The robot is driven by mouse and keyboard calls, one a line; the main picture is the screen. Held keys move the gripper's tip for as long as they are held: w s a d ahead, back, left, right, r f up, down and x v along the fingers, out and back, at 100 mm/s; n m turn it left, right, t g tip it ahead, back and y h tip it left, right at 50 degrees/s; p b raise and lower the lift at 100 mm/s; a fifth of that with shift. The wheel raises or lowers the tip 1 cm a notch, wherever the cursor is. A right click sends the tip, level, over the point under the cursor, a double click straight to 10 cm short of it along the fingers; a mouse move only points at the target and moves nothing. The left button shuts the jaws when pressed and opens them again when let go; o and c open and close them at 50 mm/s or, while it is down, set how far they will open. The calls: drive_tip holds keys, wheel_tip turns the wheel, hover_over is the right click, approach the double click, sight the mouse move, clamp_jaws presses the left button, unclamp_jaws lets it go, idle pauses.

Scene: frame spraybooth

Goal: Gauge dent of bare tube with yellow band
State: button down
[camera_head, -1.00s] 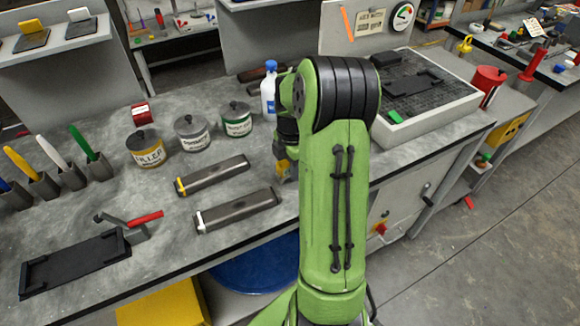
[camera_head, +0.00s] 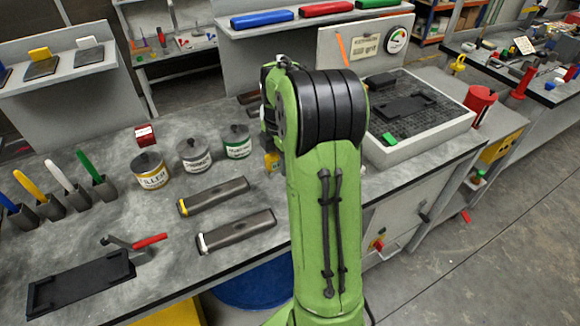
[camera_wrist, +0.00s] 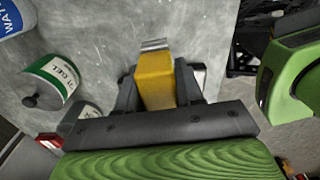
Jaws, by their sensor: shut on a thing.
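A dark grey tube with a yellow band (camera_head: 213,196) at its left end lies on the bench left of my arm. A similar tube with a white band (camera_head: 236,231) lies in front of it. My gripper (camera_wrist: 157,85) is shut on a yellow block with a grey metal tip (camera_wrist: 155,72). The tip points away from the wrist, over bare bench. In the head view, the yellow block (camera_head: 271,161) shows only in part beside my arm, which hides most of my gripper. The tubes do not show clearly in the wrist view.
Filler (camera_head: 150,173), a second can (camera_head: 194,156) and a green-labelled can (camera_head: 237,143) stand behind the tubes. A black tray (camera_head: 80,283) and red-handled tool (camera_head: 148,241) lie front left. A gridded tray (camera_head: 460,131) is at right. Colored-handled tools stand at left.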

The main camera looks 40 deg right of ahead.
drive_tip(key=w+a+r+p, duration=0.1)
drive_tip(key=w+a+p, duration=0.2)
drive_tip(key=w+a, duration=0.25)
drive_tip(key=p, duration=0.3)
hover_over(218, 191)
wheel_tip(218, 191, down, 7)
drive_tip(key=b, duration=0.6)
drive_tip(key=shift+f, duration=0.55)
drive_tip(key=c, duration=0.6)
unclamp_jaws()
drive_tip(key=shift+c, duration=0.2)
wheel_tip(218, 191, up, 16)
drive_tip(key=p, duration=0.3)
